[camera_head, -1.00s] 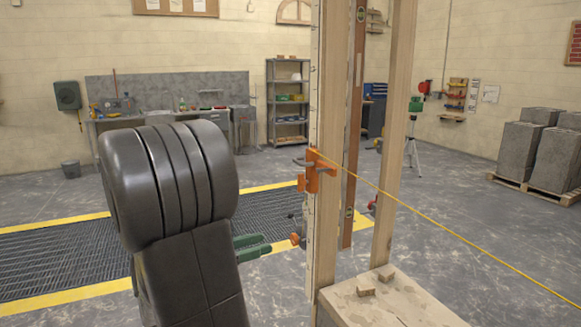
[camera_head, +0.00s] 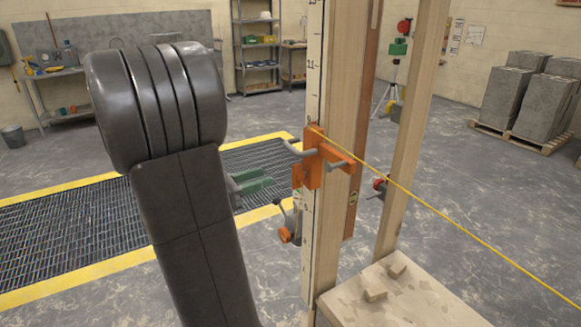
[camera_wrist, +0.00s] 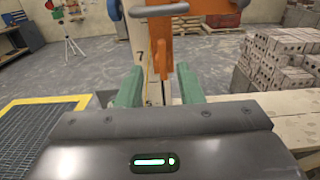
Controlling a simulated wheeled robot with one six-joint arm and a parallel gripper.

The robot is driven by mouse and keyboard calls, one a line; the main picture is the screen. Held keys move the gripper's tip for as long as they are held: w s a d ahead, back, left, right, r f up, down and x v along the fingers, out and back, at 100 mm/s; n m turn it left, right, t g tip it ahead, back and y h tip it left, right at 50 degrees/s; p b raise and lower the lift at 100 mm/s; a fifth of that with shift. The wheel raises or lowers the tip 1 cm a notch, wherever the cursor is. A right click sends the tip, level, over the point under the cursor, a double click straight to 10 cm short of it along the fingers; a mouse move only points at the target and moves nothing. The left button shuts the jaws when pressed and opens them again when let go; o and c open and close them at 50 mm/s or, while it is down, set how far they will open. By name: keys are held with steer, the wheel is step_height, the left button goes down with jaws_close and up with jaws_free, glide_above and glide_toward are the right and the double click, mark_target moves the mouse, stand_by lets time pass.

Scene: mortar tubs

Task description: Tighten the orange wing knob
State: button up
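An orange clamp (camera_head: 316,160) with grey bent rods sits on the marked upright post; its orange body also shows in the wrist view (camera_wrist: 207,46). The orange wing knob appears to be the narrow, upright orange piece on the clamp's near side, in the wrist view (camera_wrist: 160,56) and the head view (camera_head: 298,175). My gripper (camera_wrist: 159,87) is open, its green fingers apart and empty. The fingers point toward the post, and the knob shows ahead, in line with the gap. In the head view the gripper (camera_head: 254,184) is left of the clamp and partly hidden behind my arm.
A lower grey fitting with an orange-red knob (camera_head: 285,235) is on the post below the clamp. A yellow string (camera_head: 440,213) runs from the clamp to the lower right.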

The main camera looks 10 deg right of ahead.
mark_target(292, 169)
steer(key=p+x, duration=0.1)
steer(key=x, duration=0.8)
steer(key=shift+s, duration=0.15)
jaws_close()
